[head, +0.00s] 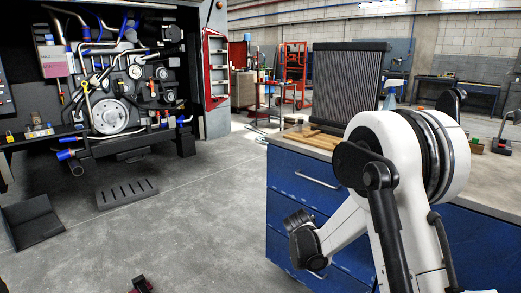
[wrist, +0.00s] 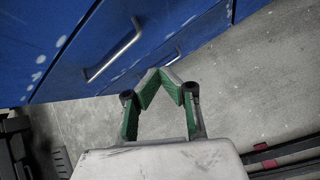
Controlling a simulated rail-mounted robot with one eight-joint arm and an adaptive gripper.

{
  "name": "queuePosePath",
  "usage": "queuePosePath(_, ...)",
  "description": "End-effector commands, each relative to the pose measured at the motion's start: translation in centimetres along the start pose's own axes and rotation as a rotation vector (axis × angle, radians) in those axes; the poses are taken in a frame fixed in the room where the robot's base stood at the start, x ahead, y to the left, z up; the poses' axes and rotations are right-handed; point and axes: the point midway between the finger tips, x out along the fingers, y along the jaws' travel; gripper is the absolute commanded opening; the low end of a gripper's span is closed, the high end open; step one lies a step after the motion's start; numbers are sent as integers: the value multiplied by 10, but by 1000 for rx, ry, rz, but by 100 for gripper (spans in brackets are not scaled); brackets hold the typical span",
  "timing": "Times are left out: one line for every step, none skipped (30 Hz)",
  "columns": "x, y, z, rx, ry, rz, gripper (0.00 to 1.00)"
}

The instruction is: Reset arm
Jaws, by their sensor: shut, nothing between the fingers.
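My white and black arm (head: 405,170) stands folded at the right of the head view, in front of the blue workbench. My gripper (wrist: 161,78) shows in the wrist view. Its green-padded fingers come together at the tips, with nothing between them. It is over the grey concrete floor (wrist: 240,85), beside the blue drawer fronts.
The blue drawer cabinet (head: 284,215) with metal handles is close to the arm; its drawers also show in the wrist view (wrist: 60,55). A radiator (head: 345,85) stands on its top. The open engine bay (head: 110,100) is at left. A slotted dark plate (head: 127,193) lies on open floor.

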Motion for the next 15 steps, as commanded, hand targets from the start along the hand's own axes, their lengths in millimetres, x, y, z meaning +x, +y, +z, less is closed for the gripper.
queuePosePath(-16, -1, 9, 48, 10, 2, 0)
queuePosePath(-24, -2, 14, 80, 18, 3, 0)
queuePosePath(-35, -2, 20, 122, 28, 4, 0)
queuePosePath(-43, -4, 24, 153, 35, 5, 0)
queuePosePath(-51, -5, 28, 185, 43, 5, 0)
queuePosePath(-62, -7, 33, 228, 53, 5, 0)
queuePosePath(-70, -8, 37, 259, 60, 5, 0)
queuePosePath(-78, -10, 41, 291, 68, 5, 0)
queuePosePath(-89, -13, 45, 333, 78, 4, 0)
queuePosePath(-97, -15, 49, 365, 85, 4, 0)
queuePosePath(-106, -17, 52, 398, 93, 3, 0)
queuePosePath(-116, -21, 56, 440, 103, 3, 0)
queuePosePath(-124, -23, 59, 472, 110, 2, 0)
queuePosePath(-132, -26, 62, 503, 118, 1, 0)
queuePosePath(-142, -30, 66, 546, 128, -1, 0)
